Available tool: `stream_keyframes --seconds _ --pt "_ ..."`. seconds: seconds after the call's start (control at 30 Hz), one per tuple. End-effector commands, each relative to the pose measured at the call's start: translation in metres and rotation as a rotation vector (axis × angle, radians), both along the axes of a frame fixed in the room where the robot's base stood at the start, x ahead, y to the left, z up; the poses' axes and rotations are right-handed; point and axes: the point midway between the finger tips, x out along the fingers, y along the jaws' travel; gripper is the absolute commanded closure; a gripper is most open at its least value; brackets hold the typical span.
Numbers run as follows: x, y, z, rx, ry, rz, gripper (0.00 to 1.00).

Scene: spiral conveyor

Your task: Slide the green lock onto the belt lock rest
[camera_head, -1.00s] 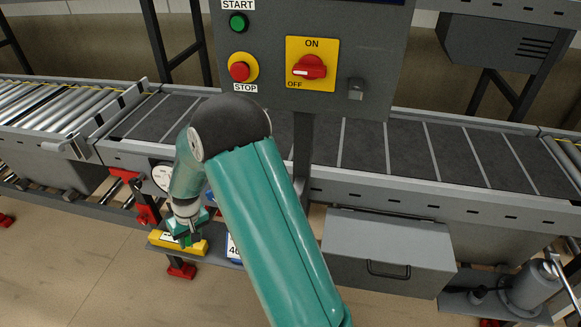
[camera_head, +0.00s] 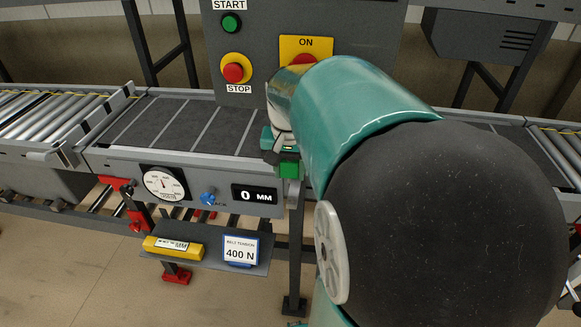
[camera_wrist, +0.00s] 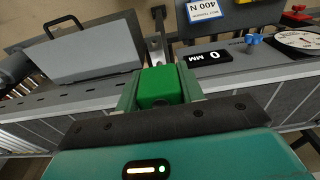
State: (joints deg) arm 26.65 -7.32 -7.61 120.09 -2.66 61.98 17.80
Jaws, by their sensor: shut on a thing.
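My gripper (camera_head: 282,153) is shut on the green lock (camera_head: 289,168), in front of the conveyor's near side rail, just below the control panel. In the wrist view the green lock (camera_wrist: 168,84) sits squarely between the two fingers of my gripper (camera_wrist: 160,92). A grey metal bracket (camera_wrist: 155,48) shows just past the lock; I cannot tell whether they touch. I cannot identify the belt lock rest with certainty. My arm covers the lower right of the panel in the head view.
The control panel (camera_head: 263,50) has a green start button (camera_head: 230,23) and red stop button (camera_head: 234,72). Below the belt (camera_head: 190,122) are a dial (camera_head: 165,184), blue knob (camera_head: 208,198) and 0 MM display (camera_head: 254,195). A shelf holds a yellow block (camera_head: 173,248) and tension card (camera_head: 240,250).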

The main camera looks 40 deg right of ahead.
Motion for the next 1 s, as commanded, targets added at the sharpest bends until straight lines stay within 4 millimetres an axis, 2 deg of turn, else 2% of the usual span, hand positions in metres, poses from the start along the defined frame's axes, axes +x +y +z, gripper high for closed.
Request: stream_keyframes --seconds 0.13,0.47,0.67,1.0 --pt "-0.007 -0.002 0.005 -0.003 0.001 -0.024 0.78" --pt "-0.006 0.000 0.005 -0.003 0.001 -0.024 0.78" --pt "-0.006 0.000 -0.007 -0.002 0.002 -0.024 0.78" --pt "-0.006 0.000 -0.037 -0.001 0.003 -0.023 0.78"
